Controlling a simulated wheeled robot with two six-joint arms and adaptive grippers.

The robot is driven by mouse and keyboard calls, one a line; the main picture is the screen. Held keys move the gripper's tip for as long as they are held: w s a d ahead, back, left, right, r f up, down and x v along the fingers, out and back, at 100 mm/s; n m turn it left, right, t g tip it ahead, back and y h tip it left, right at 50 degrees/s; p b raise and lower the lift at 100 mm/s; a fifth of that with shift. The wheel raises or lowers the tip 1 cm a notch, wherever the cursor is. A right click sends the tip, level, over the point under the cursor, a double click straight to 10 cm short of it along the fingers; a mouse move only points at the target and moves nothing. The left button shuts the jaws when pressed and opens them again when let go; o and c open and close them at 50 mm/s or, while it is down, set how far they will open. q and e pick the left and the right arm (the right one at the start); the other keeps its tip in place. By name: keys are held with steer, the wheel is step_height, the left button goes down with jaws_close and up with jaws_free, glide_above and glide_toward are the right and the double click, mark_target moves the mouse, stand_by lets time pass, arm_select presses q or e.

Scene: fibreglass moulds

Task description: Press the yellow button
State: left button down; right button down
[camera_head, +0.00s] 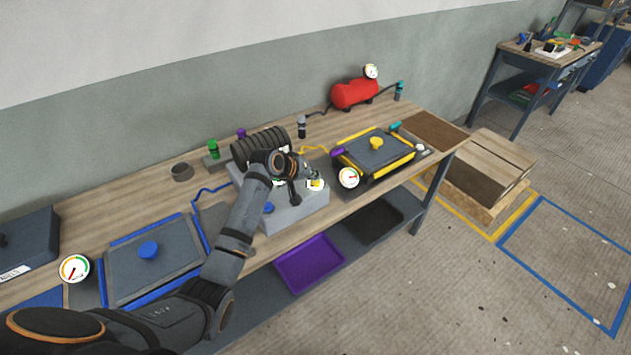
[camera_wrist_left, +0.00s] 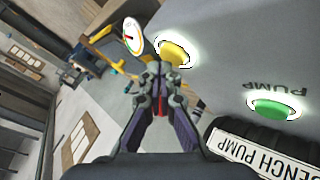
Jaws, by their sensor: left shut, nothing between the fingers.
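The yellow button (camera_head: 316,185) is on the grey bench pump box (camera_head: 292,217), partly covered by my gripper in the head view. In the left wrist view the yellow button (camera_wrist_left: 175,52) is round with a pale glowing ring, just beyond my fingertips. My left gripper (camera_head: 317,175) is shut and empty, its tips close to the button. In the left wrist view the gripper (camera_wrist_left: 163,66) overlaps the button's lower edge; I cannot tell whether it touches. My right gripper is not in view.
A green button (camera_wrist_left: 272,109) and a blue knob (camera_head: 269,207) are on the same box. A gauge (camera_head: 348,177) and a yellow-edged mould (camera_head: 375,149) stand to the right. A blue-edged mould (camera_head: 150,262) lies to the left. A red tank (camera_head: 354,93) is at the back.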

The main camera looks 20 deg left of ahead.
mark_target(314, 183)
arm_select(q)
steer(key=shift+f, duration=0.15)
steer(key=shift+f, duration=0.3)
stand_by(0.4)
steer(key=shift+r+p, duration=0.45)
steer(key=shift+p, duration=0.35)
step_height(314, 183, up, 6)
steer(key=p, duration=0.7)
steer(key=shift+r, duration=0.1)
